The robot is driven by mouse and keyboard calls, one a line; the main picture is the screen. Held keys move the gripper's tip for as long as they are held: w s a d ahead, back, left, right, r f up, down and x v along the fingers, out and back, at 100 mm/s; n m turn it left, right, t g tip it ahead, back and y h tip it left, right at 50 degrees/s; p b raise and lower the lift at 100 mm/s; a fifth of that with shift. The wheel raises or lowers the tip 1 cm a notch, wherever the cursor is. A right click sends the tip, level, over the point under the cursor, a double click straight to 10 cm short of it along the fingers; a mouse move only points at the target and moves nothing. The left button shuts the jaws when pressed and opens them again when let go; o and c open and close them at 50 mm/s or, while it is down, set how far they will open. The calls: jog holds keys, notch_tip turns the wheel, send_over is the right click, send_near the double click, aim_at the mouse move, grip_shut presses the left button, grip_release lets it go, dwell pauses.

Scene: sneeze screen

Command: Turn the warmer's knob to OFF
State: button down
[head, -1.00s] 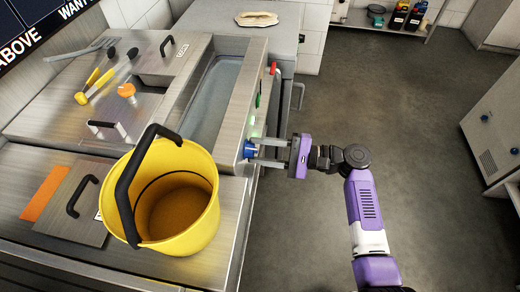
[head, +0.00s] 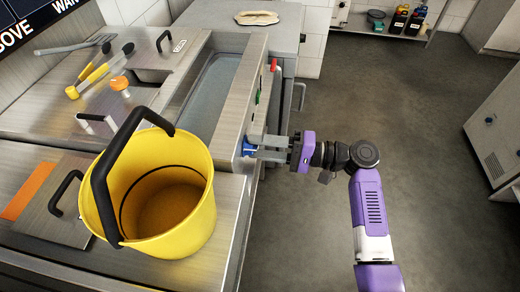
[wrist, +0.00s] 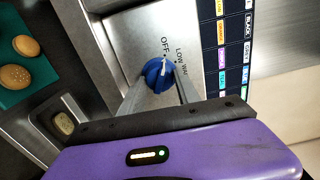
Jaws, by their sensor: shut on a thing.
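The warmer's blue knob (head: 248,147) sits on the front panel (head: 240,120) of the steel counter unit. In the wrist view the knob (wrist: 157,73) has a white pointer mark, which lies close to the printed OFF label (wrist: 166,46); LOW is printed to its right. My gripper (head: 254,148) reaches in from the right with its two fingers on either side of the knob, shut on it. In the wrist view the fingers (wrist: 158,82) also flank the knob, and its lower edge is partly hidden.
A yellow bucket (head: 150,235) with a black handle stands on the counter just left of my gripper. Yellow-handled tongs (head: 97,74) and an orange-topped item (head: 119,83) lie farther back. The floor (head: 400,110) right of the counter is clear.

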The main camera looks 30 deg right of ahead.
jog(key=shift+n, duration=0.3)
jog(key=c, duration=0.9)
grip_release()
jog(key=shift+b+v, duration=0.3)
jog(key=shift+v, duration=3.65)
